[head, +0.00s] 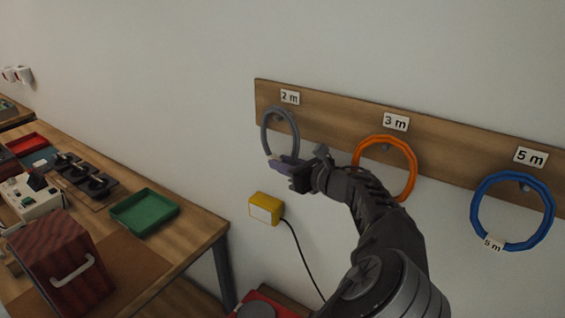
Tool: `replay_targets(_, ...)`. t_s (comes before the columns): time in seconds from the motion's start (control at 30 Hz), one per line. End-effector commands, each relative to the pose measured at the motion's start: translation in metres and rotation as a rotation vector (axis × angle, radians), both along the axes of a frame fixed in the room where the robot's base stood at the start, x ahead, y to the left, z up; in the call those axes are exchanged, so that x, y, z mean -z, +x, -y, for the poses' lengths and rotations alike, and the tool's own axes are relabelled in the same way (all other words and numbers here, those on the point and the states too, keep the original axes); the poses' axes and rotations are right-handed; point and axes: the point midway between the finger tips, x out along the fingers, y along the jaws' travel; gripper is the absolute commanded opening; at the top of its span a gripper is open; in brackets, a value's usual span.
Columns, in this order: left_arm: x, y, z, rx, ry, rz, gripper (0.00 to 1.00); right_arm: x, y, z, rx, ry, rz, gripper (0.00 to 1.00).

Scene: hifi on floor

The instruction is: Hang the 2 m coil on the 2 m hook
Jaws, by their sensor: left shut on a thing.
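The grey coil (264,133) is upright against the wall board, below the "2 m" label (290,97). Its top is at the 2 m hook (278,116), which shows as a small dark peg just inside the ring; I cannot tell whether the coil's weight rests on it. My left gripper (284,166) is shut on the lower part of the grey coil. The gripper hides the coil's bottom right. My right gripper is not in view.
An orange coil (411,165) hangs under "3 m", partly behind my arm. A blue coil (549,222) hangs under "5 m". A yellow box (264,209) with a black cable is below. A workbench with a green tray (168,213) and red box (50,250) stands left.

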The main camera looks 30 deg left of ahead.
Motion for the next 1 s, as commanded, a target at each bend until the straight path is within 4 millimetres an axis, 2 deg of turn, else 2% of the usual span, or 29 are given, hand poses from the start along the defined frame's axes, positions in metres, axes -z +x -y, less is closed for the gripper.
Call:
replay_targets(0.4,0.0011,-0.0006,-0.0005,-0.001,-0.002,-0.001,0.0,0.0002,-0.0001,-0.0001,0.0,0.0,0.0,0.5)
replay_targets(0.43,0.0011,-0.0006,-0.0005,-0.001,-0.002,-0.001,0.22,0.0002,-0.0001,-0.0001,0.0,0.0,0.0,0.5)
replay_targets(0.7,0.0008,-0.0004,-0.0004,-0.001,-0.001,0.0,0.44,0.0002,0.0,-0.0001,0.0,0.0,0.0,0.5)
replay_targets(0.73,0.0006,-0.0004,-0.0003,-0.001,-0.001,0.0,0.47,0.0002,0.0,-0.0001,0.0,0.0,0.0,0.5)
replay_targets(1.0,0.0006,-0.0003,-0.0001,-0.001,-0.002,-0.002,0.47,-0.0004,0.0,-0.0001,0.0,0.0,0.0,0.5)
